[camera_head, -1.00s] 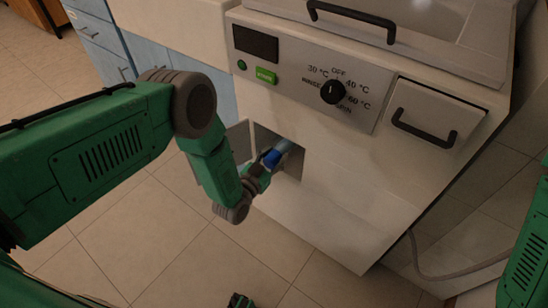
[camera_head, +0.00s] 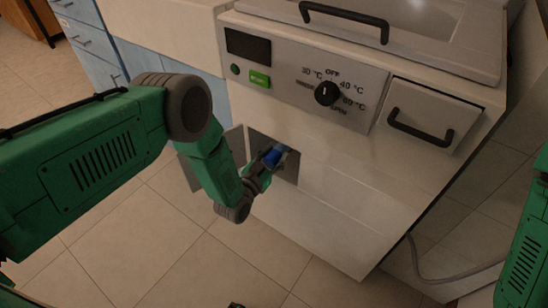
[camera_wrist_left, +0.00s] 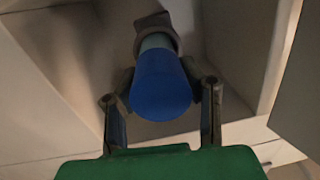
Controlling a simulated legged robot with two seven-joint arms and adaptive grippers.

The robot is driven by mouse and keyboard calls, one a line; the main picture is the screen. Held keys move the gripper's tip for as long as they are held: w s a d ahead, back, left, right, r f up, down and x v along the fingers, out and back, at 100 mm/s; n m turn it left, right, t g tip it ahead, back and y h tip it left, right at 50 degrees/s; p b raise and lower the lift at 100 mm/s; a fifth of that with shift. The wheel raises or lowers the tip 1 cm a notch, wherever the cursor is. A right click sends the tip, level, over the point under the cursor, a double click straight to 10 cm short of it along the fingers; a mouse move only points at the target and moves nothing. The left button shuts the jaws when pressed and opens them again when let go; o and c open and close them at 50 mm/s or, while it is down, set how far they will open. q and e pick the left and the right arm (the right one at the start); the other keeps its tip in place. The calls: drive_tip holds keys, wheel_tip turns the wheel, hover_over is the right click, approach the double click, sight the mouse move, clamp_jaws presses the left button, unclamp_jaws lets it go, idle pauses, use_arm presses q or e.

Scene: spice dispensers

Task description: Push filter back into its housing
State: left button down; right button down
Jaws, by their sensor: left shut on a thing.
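The filter has a blue cap (camera_head: 272,157) and a paler body behind it. It sits in the square housing opening (camera_head: 289,172) low on the washing machine's front. In the left wrist view, the blue cap (camera_wrist_left: 161,88) faces me. The pale body runs back to a grey-brown round fitting (camera_wrist_left: 156,32) in the recess; how deep it sits there is hidden. My left gripper (camera_head: 266,165) is at the opening, shut on the filter, with one finger on each side of the cap. My right gripper is out of view.
An open flap (camera_head: 237,146) stands at the left of the opening, partly behind my left arm. The machine's panel has a knob (camera_head: 327,93) and a green button (camera_head: 260,79). A drawer handle (camera_head: 420,131) sticks out at the upper right.

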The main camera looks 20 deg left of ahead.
sight(281, 149)
use_arm(q)
drive_tip(key=shift+b+x, duration=1.05)
drive_tip(key=shift+x, duration=0.6)
drive_tip(key=shift+d, duration=0.1)
drive_tip(key=c, duration=1)
unclamp_jaws()
drive_tip(key=shift+o, duration=0.2)
drive_tip(key=shift+s, duration=0.15)
drive_tip(key=shift+s, duration=0.3)
drive_tip(key=v, duration=1.1)
drive_tip(key=shift+c, duration=0.4)
